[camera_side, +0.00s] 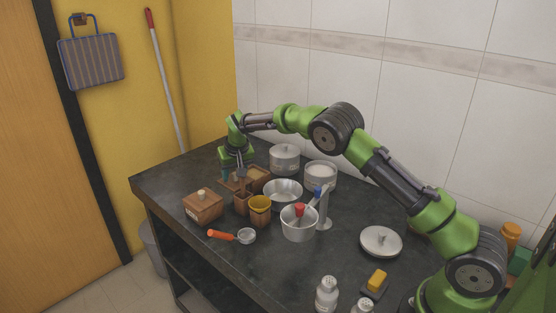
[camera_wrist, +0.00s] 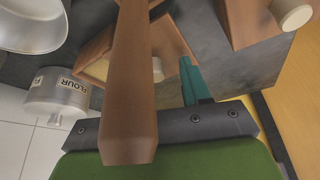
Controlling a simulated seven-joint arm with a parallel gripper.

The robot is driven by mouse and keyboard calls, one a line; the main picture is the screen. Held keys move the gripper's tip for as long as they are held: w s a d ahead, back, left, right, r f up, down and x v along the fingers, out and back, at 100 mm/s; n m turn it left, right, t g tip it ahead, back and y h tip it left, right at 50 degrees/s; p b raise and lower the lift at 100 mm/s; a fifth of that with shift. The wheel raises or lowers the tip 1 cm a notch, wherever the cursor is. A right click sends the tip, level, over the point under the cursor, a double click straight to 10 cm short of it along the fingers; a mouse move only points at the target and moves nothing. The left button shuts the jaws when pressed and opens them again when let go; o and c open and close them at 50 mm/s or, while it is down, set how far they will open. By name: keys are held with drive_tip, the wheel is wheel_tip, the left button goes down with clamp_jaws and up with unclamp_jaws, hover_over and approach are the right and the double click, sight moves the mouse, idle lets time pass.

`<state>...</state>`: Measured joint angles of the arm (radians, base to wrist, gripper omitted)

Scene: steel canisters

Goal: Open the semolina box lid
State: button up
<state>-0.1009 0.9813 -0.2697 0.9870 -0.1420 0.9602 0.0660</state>
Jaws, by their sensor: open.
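A wooden box with a pale knob on its lid (camera_side: 203,207) stands closed at the front left of the counter. A box with a pale knob also shows at the upper right of the wrist view (camera_wrist: 258,22). A second wooden box (camera_side: 259,176) sits farther back, near my gripper; its lid state is unclear. I cannot read "semolina" on either. A large wooden bar, apparently a utensil handle (camera_wrist: 130,90), blocks much of the wrist view.
An orange-handled scoop (camera_side: 222,236) lies in front.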

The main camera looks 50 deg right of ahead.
drive_tip(key=shift+r, duration=0.1)
drive_tip(key=v, duration=1.6)
drive_tip(key=shift+s+a+r, duration=0.15)
drive_tip(key=shift+s+r, duration=0.1)
drive_tip(key=s+a+r+t+y, duration=0.1)
drive_tip(key=s+a, duration=0.1)
drive_tip(key=s, duration=1.5)
drive_tip(key=s+a+r+t+y, duration=0.1)
drive_tip(key=s+a+t+y, duration=0.1)
drive_tip(key=s, duration=1.5)
drive_tip(key=shift+s+a+r+y, duration=0.25)
drive_tip(key=shift+a+y, duration=0.05)
drive_tip(key=shift+a, duration=0.3)
